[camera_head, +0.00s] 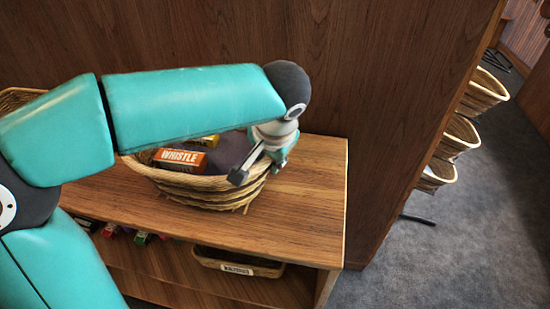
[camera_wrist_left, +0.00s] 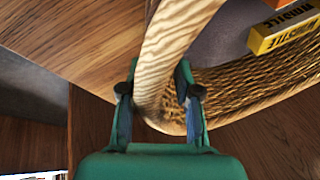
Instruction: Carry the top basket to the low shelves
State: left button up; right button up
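A woven basket (camera_head: 208,188) is on or just over the wooden top of the low shelves (camera_head: 312,190). It holds an orange "WHISTLE" box (camera_head: 180,159), a yellow box and a dark grey item. My left gripper (camera_head: 262,162) is at the basket's right end in the head view, partly hidden by its own wrist. In the left wrist view, its fingers (camera_wrist_left: 157,88) straddle the pale woven rim (camera_wrist_left: 165,55), one on each side, and appear closed against it. My right gripper is in neither view.
A rack with several stacked baskets (camera_head: 460,135) stands at the right on grey carpet (camera_head: 440,260). A wooden wall panel (camera_head: 400,90) separates it from the shelves. A labelled tray (camera_head: 238,265) and small coloured items lie on the lower shelf. Another basket shows at far left (camera_head: 14,98).

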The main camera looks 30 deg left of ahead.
pick_arm(q)
jog(key=p+v, duration=0.1)
jog(key=v, duration=1.1)
jog(key=shift+p, duration=0.4)
jog(key=shift+f, duration=0.15)
